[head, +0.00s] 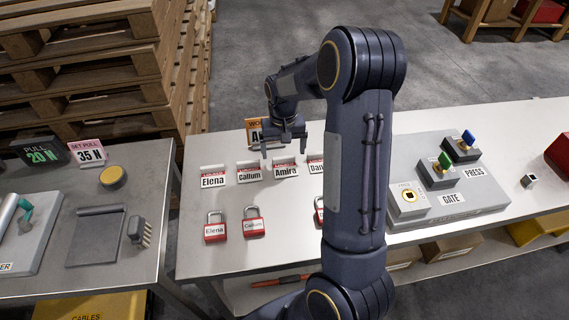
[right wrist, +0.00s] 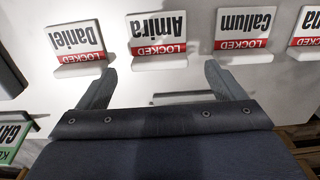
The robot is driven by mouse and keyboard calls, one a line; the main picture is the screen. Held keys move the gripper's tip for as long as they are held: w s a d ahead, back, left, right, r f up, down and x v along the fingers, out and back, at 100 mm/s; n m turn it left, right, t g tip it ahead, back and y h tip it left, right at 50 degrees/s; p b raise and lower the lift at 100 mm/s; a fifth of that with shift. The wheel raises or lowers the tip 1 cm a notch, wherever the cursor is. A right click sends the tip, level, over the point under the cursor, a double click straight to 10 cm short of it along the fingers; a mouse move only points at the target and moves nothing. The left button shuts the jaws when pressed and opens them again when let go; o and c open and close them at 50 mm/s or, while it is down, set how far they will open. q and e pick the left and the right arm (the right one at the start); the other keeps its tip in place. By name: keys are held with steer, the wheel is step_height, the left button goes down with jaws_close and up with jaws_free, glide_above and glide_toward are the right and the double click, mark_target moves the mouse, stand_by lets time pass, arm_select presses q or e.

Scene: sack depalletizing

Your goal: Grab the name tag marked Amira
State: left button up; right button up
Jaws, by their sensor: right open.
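The Amira name tag (head: 286,170) stands on the white table in a row of tags, between Callum and Daniel, in the head view. It is white with a red "LOCKED" band. In the right wrist view the Amira tag (right wrist: 158,38) appears upside down, just beyond and between the fingertips. My right gripper (head: 283,150) is open and empty, just behind the tag row; its two fingers also show in the right wrist view (right wrist: 160,80). The fingers are apart from the tag. My left gripper is not in view.
The Callum tag (head: 249,172) and Daniel tag (head: 316,166) stand close on either side, and the Elena tag (head: 213,177) is at the left end. Red padlocks (head: 253,222) lie in front. An orange-topped sign (head: 256,130) stands behind the gripper. A switch panel (head: 450,190) is at right.

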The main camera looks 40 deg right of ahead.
mark_target(284, 157)
step_height(284, 157, down, 3)
steer(key=shift+f, duration=0.15)
steer(key=c, duration=1.1)
steer(key=shift+o, duration=0.2)
